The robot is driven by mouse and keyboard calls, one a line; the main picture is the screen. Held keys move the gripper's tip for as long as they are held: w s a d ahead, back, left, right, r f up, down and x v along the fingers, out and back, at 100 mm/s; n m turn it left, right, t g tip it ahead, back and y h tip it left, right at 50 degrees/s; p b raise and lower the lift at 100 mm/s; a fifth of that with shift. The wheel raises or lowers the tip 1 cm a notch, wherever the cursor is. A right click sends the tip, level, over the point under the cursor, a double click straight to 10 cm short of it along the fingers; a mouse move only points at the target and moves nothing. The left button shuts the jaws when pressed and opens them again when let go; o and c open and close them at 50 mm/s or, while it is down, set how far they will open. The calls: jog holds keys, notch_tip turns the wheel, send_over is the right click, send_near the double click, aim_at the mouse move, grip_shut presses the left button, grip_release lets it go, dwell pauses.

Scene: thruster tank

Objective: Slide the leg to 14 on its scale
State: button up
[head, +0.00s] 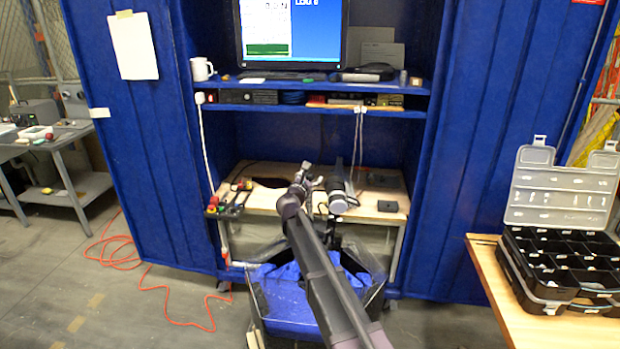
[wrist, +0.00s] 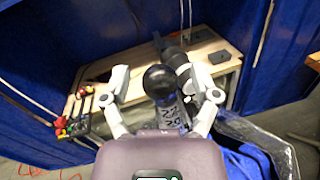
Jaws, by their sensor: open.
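My gripper (wrist: 159,77) is open in the wrist view, with one finger on each side of a round black knob (wrist: 159,81). The knob appears between the fingertips, with gaps on both sides; I cannot tell its exact depth. Just below it is a grey strip with dark marks (wrist: 169,116), which looks like the scale; its numbers are not readable. The leg itself is mostly hidden behind the knob and gripper. In the head view my gripper (head: 304,183) is small, above the blue tank (head: 285,285), beside a grey cylindrical thruster body (head: 338,199).
Behind the tank a wooden bench (head: 268,199) holds red and black tools (head: 228,199) and a small dark box (head: 387,206). Blue cabinet walls (head: 135,140) stand on both sides. A monitor (head: 292,35) is above. A black organizer case (head: 560,262) sits on the right table.

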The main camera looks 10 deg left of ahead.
aim_at(309, 212)
grip_shut()
notch_tip(309, 212, down, 14)
jog(key=b, duration=1.4)
jog(key=shift+r, duration=0.1)
grip_release()
jog(key=shift+s, duration=0.15)
dwell(0.4)
jog(key=v, duration=1.2)
